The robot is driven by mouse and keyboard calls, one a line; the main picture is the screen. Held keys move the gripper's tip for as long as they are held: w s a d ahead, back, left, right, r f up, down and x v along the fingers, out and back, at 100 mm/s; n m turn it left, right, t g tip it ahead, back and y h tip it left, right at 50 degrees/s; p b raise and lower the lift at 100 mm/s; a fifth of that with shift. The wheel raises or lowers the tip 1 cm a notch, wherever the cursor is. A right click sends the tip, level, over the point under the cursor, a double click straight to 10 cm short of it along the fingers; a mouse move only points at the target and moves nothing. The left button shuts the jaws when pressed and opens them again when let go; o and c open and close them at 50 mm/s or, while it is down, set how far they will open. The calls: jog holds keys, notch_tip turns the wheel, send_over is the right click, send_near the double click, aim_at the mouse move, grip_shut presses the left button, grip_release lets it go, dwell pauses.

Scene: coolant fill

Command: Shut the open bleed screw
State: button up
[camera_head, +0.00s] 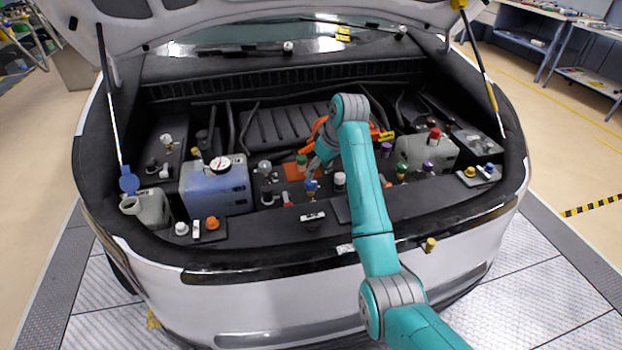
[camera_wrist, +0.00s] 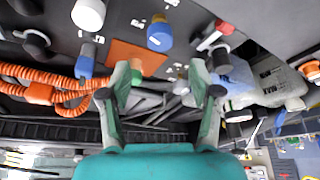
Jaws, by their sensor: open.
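No part is clearly readable as the bleed screw; several small coloured caps and fittings show in the engine bay. A green fitting (camera_head: 301,160) stands by an orange plate (camera_head: 291,171). In the wrist view the orange plate (camera_wrist: 122,54) lies beyond my fingertips. A blue cap (camera_head: 311,186) stands in front of the plate, and it also shows in the wrist view (camera_wrist: 160,36). A white cap (camera_head: 340,180) is to its right. My gripper (camera_wrist: 160,92) is open, its two fingers wide apart with no object clearly held. In the head view my arm partly hides the middle of the bay.
A blue coolant tank (camera_head: 218,186) with a white gauge cap stands left. A grey tank (camera_head: 427,150) with a red cap stands right. Orange hoses (camera_wrist: 45,92) run close beside one finger in the wrist view. The raised hood and its struts bound the bay.

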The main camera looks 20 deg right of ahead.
aim_at(311, 182)
jog(key=x, duration=0.7)
jog(key=shift+a+f, duration=0.1)
jog(key=shift+f, duration=0.25)
jog(key=c, duration=1.1)
